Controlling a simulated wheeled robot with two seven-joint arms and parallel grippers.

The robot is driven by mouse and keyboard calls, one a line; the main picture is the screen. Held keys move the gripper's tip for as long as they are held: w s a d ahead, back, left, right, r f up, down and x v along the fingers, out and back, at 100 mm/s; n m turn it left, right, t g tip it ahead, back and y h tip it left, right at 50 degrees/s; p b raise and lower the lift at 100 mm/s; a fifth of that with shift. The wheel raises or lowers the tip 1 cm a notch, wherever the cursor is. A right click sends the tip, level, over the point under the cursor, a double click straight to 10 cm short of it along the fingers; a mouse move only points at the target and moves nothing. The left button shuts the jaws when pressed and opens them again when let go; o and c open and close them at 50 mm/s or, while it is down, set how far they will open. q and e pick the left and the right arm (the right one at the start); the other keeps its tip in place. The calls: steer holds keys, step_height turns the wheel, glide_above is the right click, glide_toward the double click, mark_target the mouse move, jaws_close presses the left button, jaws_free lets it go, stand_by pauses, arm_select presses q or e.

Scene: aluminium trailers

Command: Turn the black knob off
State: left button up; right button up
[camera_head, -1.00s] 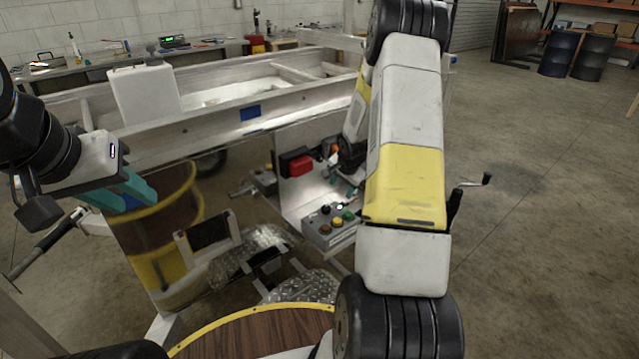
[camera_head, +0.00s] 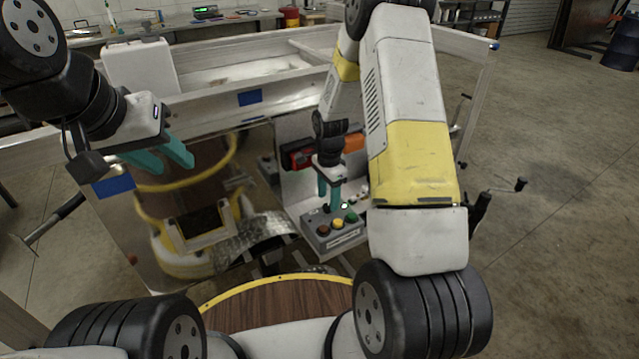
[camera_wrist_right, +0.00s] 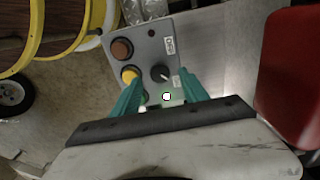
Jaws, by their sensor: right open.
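The grey control box (camera_head: 334,236) sits on the metal trailer part in the head view, and its face also shows in the right wrist view (camera_wrist_right: 149,45). The black knob (camera_wrist_right: 161,73) is on that face, beside the yellow button (camera_wrist_right: 129,75) and just ahead of my fingertips. My right gripper (camera_wrist_right: 161,84) has its teal fingers apart, one on each side of the knob, with nothing held. In the head view the right gripper (camera_head: 329,194) points down at the box and partly hides its top. My left gripper (camera_head: 160,164) is open and empty at the left, away from the box.
A brown-orange button (camera_wrist_right: 122,49) and a small dark red indicator (camera_wrist_right: 151,33) are on the same face. A red part (camera_wrist_right: 292,75) stands right of the box in the wrist view. The trailer rail (camera_head: 225,103) runs behind. The floor at right is open.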

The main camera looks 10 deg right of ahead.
mark_target(328, 210)
steer(key=shift+f, duration=1.3)
jaws_close()
